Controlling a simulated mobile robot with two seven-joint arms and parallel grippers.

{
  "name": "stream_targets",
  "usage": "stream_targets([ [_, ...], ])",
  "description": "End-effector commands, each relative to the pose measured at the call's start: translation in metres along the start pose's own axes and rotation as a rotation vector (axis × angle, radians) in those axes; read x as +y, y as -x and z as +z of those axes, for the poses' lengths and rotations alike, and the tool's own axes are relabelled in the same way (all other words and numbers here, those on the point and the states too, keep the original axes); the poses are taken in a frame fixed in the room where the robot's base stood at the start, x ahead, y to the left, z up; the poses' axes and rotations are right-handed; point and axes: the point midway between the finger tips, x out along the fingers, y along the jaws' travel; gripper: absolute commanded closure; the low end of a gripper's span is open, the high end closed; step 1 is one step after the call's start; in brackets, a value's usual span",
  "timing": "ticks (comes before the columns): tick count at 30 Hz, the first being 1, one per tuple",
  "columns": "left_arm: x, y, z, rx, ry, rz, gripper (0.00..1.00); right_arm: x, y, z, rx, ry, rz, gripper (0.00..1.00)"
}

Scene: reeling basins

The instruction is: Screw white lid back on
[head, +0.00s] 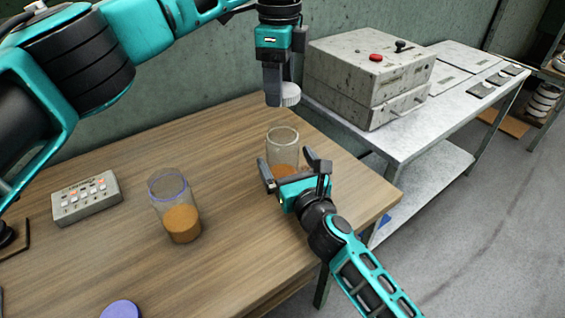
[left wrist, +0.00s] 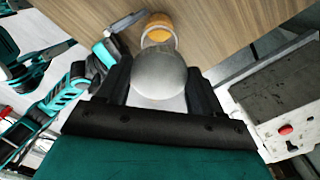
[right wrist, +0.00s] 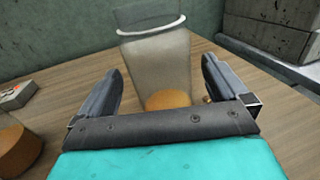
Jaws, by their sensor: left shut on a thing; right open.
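The white lid (head: 290,95) is held in my left gripper (head: 277,98), above and slightly behind the clear jar with the white rim (head: 283,147). In the left wrist view the lid (left wrist: 160,73) sits between the two fingers, with the jar (left wrist: 157,28) below and beyond it. The jar stands upright and uncovered on the table, with orange-brown contents at its bottom. My right gripper (head: 293,170) is open at the jar's near side. In the right wrist view the jar (right wrist: 158,65) stands ahead, between the spread fingers and apart from them.
A second open jar with a blue rim (head: 175,207) and a blue lid (head: 121,310) are on the wooden table (head: 235,220). A grey button box (head: 87,198) lies at left. A metal bench (head: 425,130) with a grey machine (head: 368,75) stands beyond the table.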

Motion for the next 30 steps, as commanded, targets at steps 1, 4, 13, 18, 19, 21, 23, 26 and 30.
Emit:
stream_targets([
  [1, 0.000, 0.000, 0.000, 0.000, 0.000, 0.000, 0.62, 0.000, -0.007, 0.000, 0.000, -0.001, 0.000, 0.00],
  [4, 0.000, 0.000, 0.000, 0.000, 0.000, 0.000, 0.62, 0.000, -0.015, 0.000, 0.001, -0.001, -0.001, 0.00],
  [13, 0.000, 0.000, 0.000, 0.000, 0.000, 0.000, 0.62, 0.000, -0.021, 0.000, 0.000, 0.000, 0.000, 0.00],
  [18, 0.000, 0.000, 0.000, 0.000, 0.000, 0.000, 0.62, 0.000, -0.021, 0.000, 0.001, 0.000, 0.000, 0.04],
  [19, 0.000, 0.000, 0.000, 0.000, 0.000, 0.000, 0.62, 0.000, -0.021, 0.000, 0.001, 0.000, 0.000, 0.07],
  [21, 0.000, 0.000, 0.000, 0.000, 0.000, 0.000, 0.62, 0.000, -0.021, 0.000, 0.001, 0.000, 0.000, 0.13],
  [23, 0.000, 0.000, 0.000, 0.000, 0.000, 0.000, 0.62, 0.000, -0.021, 0.000, 0.001, 0.000, 0.000, 0.19],
  [26, 0.000, 0.000, 0.000, 0.000, 0.000, 0.000, 0.62, 0.000, -0.021, 0.000, 0.001, 0.000, 0.000, 0.29],
  [30, 0.000, 0.000, 0.000, 0.000, 0.000, 0.000, 0.62, 0.000, -0.020, 0.000, 0.001, 0.000, 0.000, 0.42],
])
